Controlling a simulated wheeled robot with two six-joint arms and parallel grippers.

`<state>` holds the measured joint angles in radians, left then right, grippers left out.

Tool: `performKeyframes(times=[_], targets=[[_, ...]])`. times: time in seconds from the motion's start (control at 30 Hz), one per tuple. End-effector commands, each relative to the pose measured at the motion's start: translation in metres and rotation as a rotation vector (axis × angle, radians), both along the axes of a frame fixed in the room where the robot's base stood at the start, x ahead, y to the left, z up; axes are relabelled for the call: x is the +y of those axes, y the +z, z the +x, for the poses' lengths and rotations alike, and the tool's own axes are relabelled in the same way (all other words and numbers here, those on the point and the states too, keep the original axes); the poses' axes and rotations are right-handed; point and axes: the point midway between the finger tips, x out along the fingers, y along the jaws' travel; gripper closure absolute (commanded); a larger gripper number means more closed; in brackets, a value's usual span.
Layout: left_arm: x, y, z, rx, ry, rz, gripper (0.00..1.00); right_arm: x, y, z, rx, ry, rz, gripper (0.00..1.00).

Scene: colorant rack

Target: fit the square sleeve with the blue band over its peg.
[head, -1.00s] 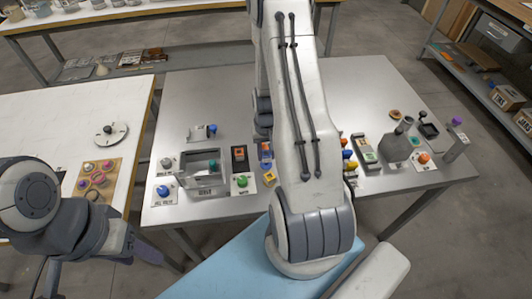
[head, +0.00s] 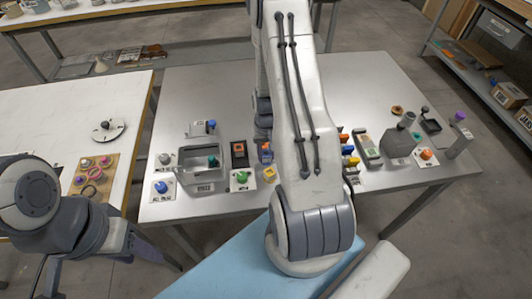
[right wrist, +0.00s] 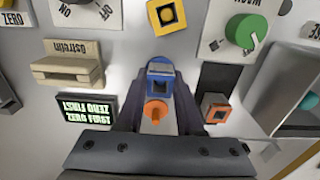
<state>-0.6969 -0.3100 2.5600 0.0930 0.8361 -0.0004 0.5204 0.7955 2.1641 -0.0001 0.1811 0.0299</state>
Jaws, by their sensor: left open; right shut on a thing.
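In the right wrist view my right gripper (right wrist: 158,92) is shut on the square sleeve with the blue band (right wrist: 159,72). The sleeve shows a square opening. An orange rounded tip (right wrist: 155,111) shows between the fingers, just below the sleeve in the picture. I cannot make out the blue-banded sleeve's peg or tell whether the sleeve is around it. In the head view my right arm covers most of that gripper. My left gripper (head: 110,262) is open and empty at the lower left, off the table.
A yellow square piece (right wrist: 167,15) and an orange square piece (right wrist: 215,106) by a black plate are close to the sleeve. A green knob (right wrist: 246,31), a beige bracket (right wrist: 68,68) and a lettered display (right wrist: 86,111) surround it. The table's back (head: 200,90) is clear.

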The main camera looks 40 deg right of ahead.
Motion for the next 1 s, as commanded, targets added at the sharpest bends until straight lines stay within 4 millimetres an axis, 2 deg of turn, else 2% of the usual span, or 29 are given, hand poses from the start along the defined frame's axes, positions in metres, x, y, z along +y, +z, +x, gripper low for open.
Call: performKeyframes(times=[0.27, 0.3, 0.37, 0.4, 0.77, 0.87, 1.0], targets=[[0.0, -0.002, 0.0, 0.0, 0.0, 0.0, 0.5, 0.0, -0.003, 0.0, 0.0, 0.0, 0.0, 1.0], [0.0, -0.002, 0.0, 0.0, 0.0, 0.0, 0.5, 0.0, -0.003, 0.0, 0.0, 0.0, 0.0, 0.56], [0.0, -0.002, 0.0, 0.0, 0.0, 0.0, 0.5, 0.0, -0.003, 0.0, 0.0, 0.0, 0.0, 0.33], [0.0, -0.002, 0.0, 0.0, 0.0, 0.0, 0.5, 0.0, -0.003, 0.0, 0.0, 0.0, 0.0, 0.29], [0.0, -0.003, 0.0, 0.0, 0.0, 0.0, 0.5, 0.0, 0.001, 0.001, -0.002, 0.0, -0.001, 0.29], [0.0, -0.004, 0.0, 0.0, 0.0, 0.0, 0.5, -0.001, 0.013, 0.001, -0.004, 0.0, -0.003, 0.29], [0.0, -0.006, 0.0, 0.0, 0.0, 0.0, 0.5, -0.001, 0.04, 0.002, -0.006, 0.0, -0.004, 0.29]])
